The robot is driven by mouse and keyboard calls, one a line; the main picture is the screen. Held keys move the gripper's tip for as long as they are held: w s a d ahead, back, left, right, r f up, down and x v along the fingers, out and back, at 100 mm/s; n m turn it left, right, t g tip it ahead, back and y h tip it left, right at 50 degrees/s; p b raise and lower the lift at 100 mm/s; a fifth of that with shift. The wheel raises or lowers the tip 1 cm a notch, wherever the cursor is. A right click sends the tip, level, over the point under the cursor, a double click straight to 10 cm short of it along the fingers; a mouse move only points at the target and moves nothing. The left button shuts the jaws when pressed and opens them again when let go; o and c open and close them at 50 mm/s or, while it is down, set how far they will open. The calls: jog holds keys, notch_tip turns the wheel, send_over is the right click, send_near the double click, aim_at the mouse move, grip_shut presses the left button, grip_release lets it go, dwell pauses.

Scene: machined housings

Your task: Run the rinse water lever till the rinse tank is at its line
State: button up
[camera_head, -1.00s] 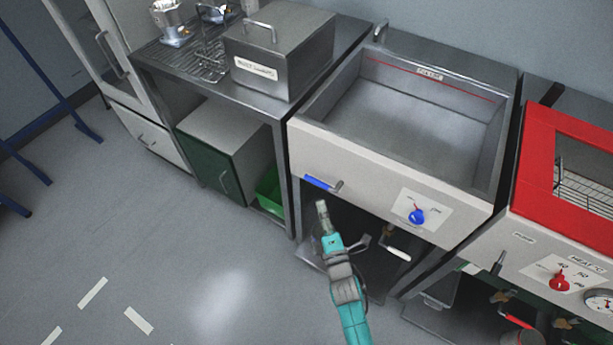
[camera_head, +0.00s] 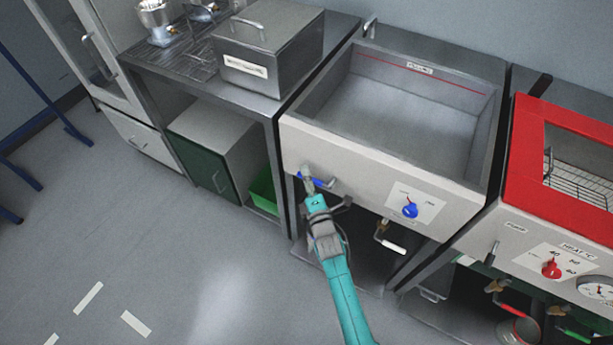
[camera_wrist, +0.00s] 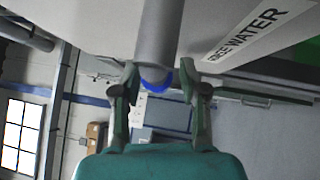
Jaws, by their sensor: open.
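The rinse tank (camera_head: 345,150) is an open steel basin with a pale front panel. A red line (camera_head: 395,66) runs along its back wall below a small label. I cannot tell the water level inside. The blue-handled lever (camera_head: 322,183) is on the left of the front panel. In the wrist view its grey shaft (camera_wrist: 158,35) with a blue part runs between my fingers, beside a "RINSE WATER" label (camera_wrist: 258,32). My gripper (camera_head: 307,178) is open at the lever, partly covering it. In the wrist view my gripper (camera_wrist: 160,80) has a finger on each side, with visible gaps.
A blue knob (camera_head: 410,211) is on the panel to the right, with a white-handled drain valve (camera_head: 390,243) below. A red-framed unit (camera_head: 525,160) stands at the right. A lidded steel box (camera_head: 268,55) sits on the left bench. The floor in front is clear.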

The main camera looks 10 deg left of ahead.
grip_shut()
